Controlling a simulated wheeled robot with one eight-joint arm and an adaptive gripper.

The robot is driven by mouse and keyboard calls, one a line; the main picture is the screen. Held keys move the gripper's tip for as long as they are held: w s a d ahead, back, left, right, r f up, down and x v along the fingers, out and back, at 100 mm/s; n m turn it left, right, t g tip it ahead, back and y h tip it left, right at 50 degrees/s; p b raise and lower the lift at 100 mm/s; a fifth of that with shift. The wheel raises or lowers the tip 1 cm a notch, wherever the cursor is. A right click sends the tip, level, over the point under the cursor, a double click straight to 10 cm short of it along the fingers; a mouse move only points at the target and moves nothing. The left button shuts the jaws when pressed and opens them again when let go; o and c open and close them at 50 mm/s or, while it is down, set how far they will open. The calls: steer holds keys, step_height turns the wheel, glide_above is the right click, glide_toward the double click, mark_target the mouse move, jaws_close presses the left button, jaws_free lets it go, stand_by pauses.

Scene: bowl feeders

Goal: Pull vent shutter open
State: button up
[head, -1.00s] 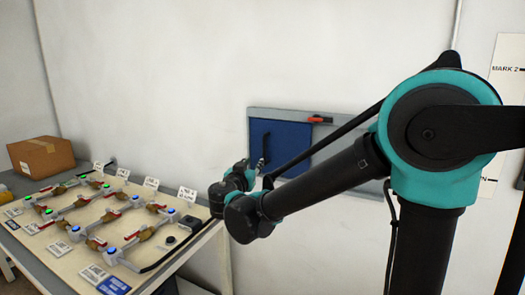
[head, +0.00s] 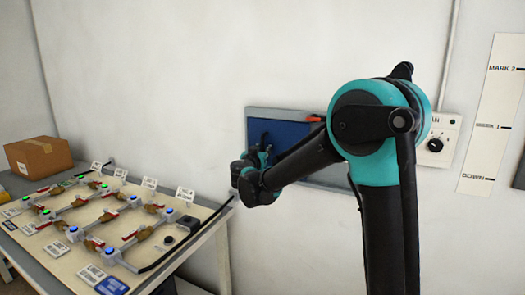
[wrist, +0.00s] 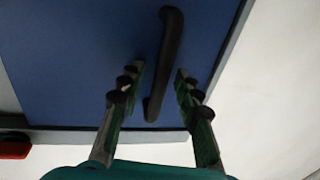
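The vent shutter is a blue panel (head: 282,132) in a grey frame (head: 330,177) on the wall; my arm hides part of it in the head view. In the wrist view the blue panel (wrist: 70,70) fills the left and middle. Its black bar handle (wrist: 164,65) runs lengthwise between my two fingers. My gripper (wrist: 160,82) is open, with one finger on each side of the handle and a gap showing on both sides. In the head view my gripper is mostly hidden by my arm in front of the panel.
A dial box (head: 437,140) and a marked white scale (head: 492,115) are on the wall at right.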

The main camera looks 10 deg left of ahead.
steer(key=shift+c, duration=0.3)
jaws_close()
steer(key=s+d, duration=0.4)
steer(key=d, duration=0.7)
steer(key=s+d, duration=0.4)
steer(key=d, duration=0.7)
steer(key=shift+d, duration=0.2)
steer(key=shift+s, duration=0.1)
steer(key=shift+o, duration=0.3)
jaws_free()
